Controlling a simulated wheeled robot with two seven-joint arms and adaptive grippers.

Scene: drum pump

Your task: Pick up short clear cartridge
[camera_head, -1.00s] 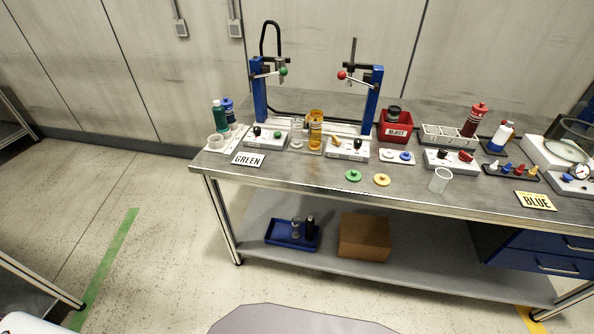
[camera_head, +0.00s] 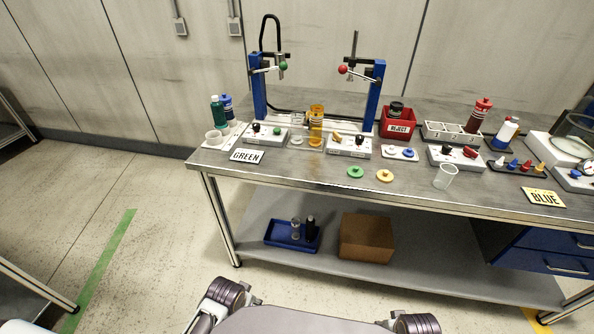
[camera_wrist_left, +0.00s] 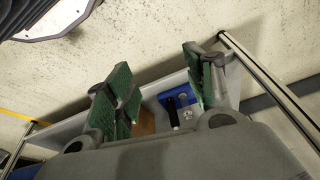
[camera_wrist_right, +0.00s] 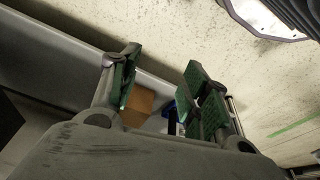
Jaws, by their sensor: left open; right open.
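A blue tray (camera_head: 292,236) sits on the lower shelf under the workbench. In it stand a greyish, see-through cartridge (camera_head: 296,228) and a black cylinder (camera_head: 310,228) side by side. In the left wrist view the tray (camera_wrist_left: 180,98) lies beyond the fingers, with the black cylinder (camera_wrist_left: 172,112) and a small pale piece beside it. My left gripper (camera_wrist_left: 160,82) is open and empty, well away from the tray. My right gripper (camera_wrist_right: 162,85) is open and empty, with only a sliver of the tray (camera_wrist_right: 170,108) between its fingers.
A brown box (camera_head: 366,238) stands right of the tray on the lower shelf. The tabletop (camera_head: 300,172) above overhangs it and carries bottles, caps, fixtures and a clear cup (camera_head: 445,177). Table legs and blue drawers (camera_head: 540,262) bound the shelf. The floor in front is free.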

